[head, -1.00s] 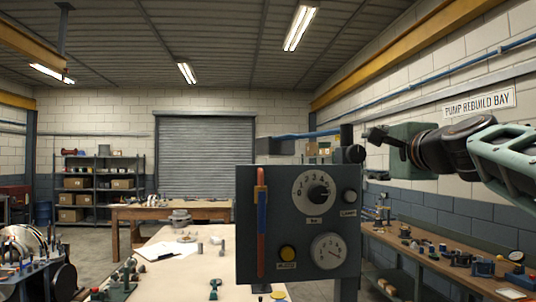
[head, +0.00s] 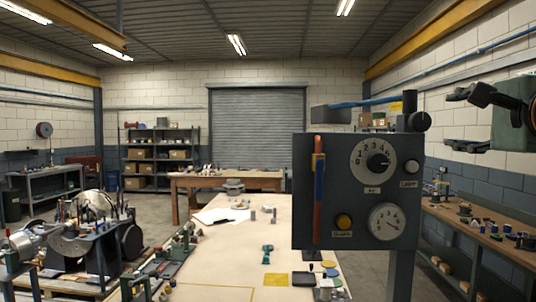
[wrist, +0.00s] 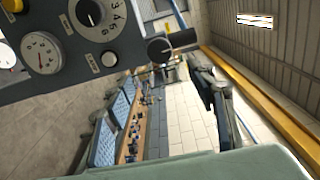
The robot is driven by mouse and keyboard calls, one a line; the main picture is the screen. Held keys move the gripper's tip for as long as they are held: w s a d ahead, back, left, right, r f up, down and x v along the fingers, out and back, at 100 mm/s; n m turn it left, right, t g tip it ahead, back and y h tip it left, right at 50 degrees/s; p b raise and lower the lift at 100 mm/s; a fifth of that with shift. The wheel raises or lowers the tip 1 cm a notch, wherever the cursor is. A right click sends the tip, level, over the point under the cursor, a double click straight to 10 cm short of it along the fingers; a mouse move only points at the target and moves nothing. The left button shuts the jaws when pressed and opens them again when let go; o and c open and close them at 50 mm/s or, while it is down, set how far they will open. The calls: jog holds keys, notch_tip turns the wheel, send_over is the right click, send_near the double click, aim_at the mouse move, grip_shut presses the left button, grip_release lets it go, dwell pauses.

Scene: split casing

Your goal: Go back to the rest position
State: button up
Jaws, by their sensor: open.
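My gripper (head: 456,120) is at the right edge of the head view, raised in the air. Its two dark fingers are spread apart with nothing between them. It is to the right of the grey control panel (head: 330,262) and apart from it in the picture. Most of my arm is out of the head view. In the wrist view the panel (wrist: 75,62) shows tilted at the upper left.
The panel has a dial, a gauge, a yellow button and a red-blue lever. A long workbench (head: 235,262) holds paper and small parts. A side bench (head: 490,240) runs along the right wall. Machinery (head: 85,235) stands at left. Floor shows between benches.

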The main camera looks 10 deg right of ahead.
jog(key=w+a+f+n+g+y, duration=0.2)
jog(key=a+f+n+g+y, duration=0.65)
jog(key=a+f, duration=1.35)
jog(key=s+a+f+n+g+h, duration=0.1)
jog(key=s+a+f+n, duration=0.1)
jog(key=s+f+n, duration=0.2)
jog(key=s+a+f+n+g+h, duration=0.1)
jog(key=s+a+f+n, duration=0.2)
jog(key=f, duration=0.7)
jog(key=s+a+f+n+g+h, duration=0.1)
jog(key=s+a+f+n+h, duration=0.1)
jog(key=s+f+n, duration=0.3)
notch_tip(320, 180, down, 2)
jog(key=shift+s+a+f, duration=0.25)
jog(key=shift+s+a, duration=0.1)
jog(key=shift+c, duration=0.5)
